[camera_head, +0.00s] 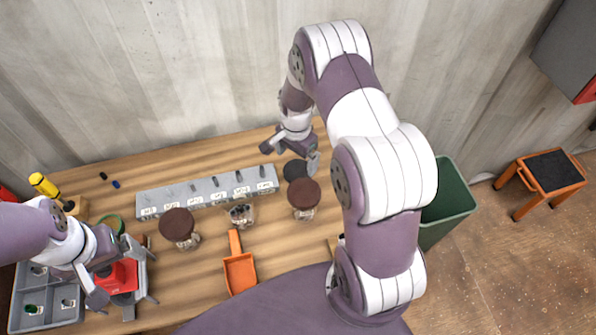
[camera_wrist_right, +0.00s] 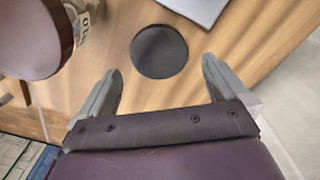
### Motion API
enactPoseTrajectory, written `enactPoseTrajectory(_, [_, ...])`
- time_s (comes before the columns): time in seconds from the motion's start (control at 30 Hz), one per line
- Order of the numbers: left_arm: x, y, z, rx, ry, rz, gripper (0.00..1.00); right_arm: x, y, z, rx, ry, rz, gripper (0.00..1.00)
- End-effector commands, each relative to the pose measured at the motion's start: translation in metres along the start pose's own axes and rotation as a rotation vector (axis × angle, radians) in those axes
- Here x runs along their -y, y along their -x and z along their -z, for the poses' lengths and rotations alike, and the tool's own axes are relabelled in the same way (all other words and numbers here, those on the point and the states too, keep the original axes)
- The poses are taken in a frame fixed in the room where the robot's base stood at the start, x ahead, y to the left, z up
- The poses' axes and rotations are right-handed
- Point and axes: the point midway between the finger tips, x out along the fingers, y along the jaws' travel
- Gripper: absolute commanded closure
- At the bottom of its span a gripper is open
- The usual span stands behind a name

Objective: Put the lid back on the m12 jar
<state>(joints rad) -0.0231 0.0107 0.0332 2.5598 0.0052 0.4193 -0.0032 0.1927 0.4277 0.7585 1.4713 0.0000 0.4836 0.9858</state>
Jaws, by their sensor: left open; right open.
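An open clear jar (camera_head: 241,214) without a lid stands mid-table; its label is too small to read. A dark round disc (camera_head: 295,170), which looks like a loose lid, lies flat on the table at the back right. It also shows in the right wrist view (camera_wrist_right: 159,51). My right gripper (camera_head: 290,155) is open and empty above the disc; in the wrist view the disc appears between and just beyond its fingertips (camera_wrist_right: 161,68). My left gripper (camera_head: 118,275) is open at the left, over a red object (camera_head: 119,277); I cannot tell whether they touch.
Brown-lidded jars stand left (camera_head: 178,222) and right (camera_head: 304,193) of the open jar; the right one is close to the disc. A grey labelled rack (camera_head: 207,193) is behind. An orange scoop (camera_head: 239,270) lies in front. A grey bin (camera_head: 42,318) stands left, a green bin (camera_head: 447,205) right.

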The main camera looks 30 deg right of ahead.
Motion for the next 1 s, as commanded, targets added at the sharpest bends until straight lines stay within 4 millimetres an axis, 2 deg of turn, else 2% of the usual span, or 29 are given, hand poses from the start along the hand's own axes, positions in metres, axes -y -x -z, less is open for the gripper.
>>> enactPoseTrajectory(0.03, [0.0,-0.01,-0.001,0.0,0.0,0.0,0.03,-0.001,-0.011,-0.001,0.001,0.0,-0.001,0.0])
enactPoseTrajectory(0.2, [0.0,-0.036,-0.004,0.001,0.0,0.0,0.03,-0.004,-0.043,-0.003,0.0,0.0,0.0,0.0])
enactPoseTrajectory(0.27, [0.0,-0.041,-0.005,0.001,0.0,0.0,0.03,-0.004,-0.049,-0.003,0.0,0.0,0.0,0.0])
enactPoseTrajectory(0.63, [0.0,-0.039,-0.005,0.0,0.0,0.0,0.03,-0.004,-0.047,-0.003,0.0,0.0,0.0,0.0])
enactPoseTrajectory(0.77, [0.0,-0.039,-0.005,0.0,0.0,0.0,0.03,-0.004,-0.047,-0.003,0.0,0.0,0.0,0.42])
enactPoseTrajectory(0.8, [0.0,-0.039,-0.005,0.0,0.0,0.0,0.03,-0.004,-0.047,-0.003,0.0,0.0,0.0,0.45])
enactPoseTrajectory(1.0, [0.0,-0.039,-0.005,0.0,0.0,0.0,0.03,-0.004,-0.047,-0.003,0.0,0.0,0.0,0.45])
